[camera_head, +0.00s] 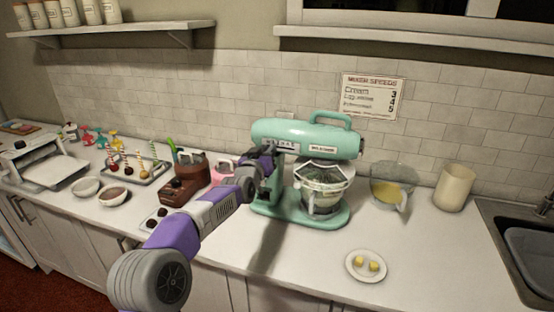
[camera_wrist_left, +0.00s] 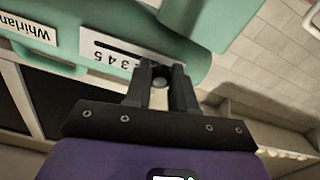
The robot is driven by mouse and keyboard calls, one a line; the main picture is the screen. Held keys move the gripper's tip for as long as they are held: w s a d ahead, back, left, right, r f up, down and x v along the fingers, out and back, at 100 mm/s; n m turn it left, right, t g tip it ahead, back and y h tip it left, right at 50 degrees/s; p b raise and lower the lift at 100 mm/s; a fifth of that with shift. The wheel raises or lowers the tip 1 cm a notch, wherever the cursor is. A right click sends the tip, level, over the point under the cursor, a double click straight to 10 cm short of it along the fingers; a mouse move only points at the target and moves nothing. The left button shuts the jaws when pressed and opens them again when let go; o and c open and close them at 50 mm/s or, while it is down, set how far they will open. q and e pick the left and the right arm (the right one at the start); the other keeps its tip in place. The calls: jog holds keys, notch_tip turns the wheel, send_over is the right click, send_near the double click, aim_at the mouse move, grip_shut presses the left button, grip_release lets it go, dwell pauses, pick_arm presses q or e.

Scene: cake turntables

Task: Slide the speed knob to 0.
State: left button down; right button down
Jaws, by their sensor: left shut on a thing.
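The mint-green stand mixer (camera_head: 305,136) stands on the counter, with its bowl (camera_head: 322,190) under the head. A white speed scale (camera_wrist_left: 110,50) runs along the mixer's side in the left wrist view. The digits 5, 4, 3 and 2 can be read on it; the low end is hidden by my fingers. My left gripper (camera_head: 268,160) is at the side of the mixer head. In the left wrist view, its fingers (camera_wrist_left: 162,76) are shut on the small round speed knob (camera_wrist_left: 159,83), past the 2. The exact setting cannot be read. My right gripper is out of view.
A glass jug (camera_head: 392,185) and a cream canister (camera_head: 454,188) stand right of the mixer. A small plate (camera_head: 352,272) with yellow pieces lies in front. A brown chocolate machine (camera_head: 186,184) and cake-pop tray (camera_head: 118,177) are left. A speeds sign (camera_head: 372,96) hangs behind.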

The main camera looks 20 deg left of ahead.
pick_arm(q)
jog(key=shift+a, duration=0.6)
jog(key=shift+r, duration=0.1)
jog(key=c, duration=1)
grip_release()
jog(key=shift+a, duration=0.15)
jog(key=shift+o, duration=0.2)
jog(key=s, duration=0.7)
jog(key=shift+s+b, duration=0.3)
jog(key=shift+b, duration=0.15)
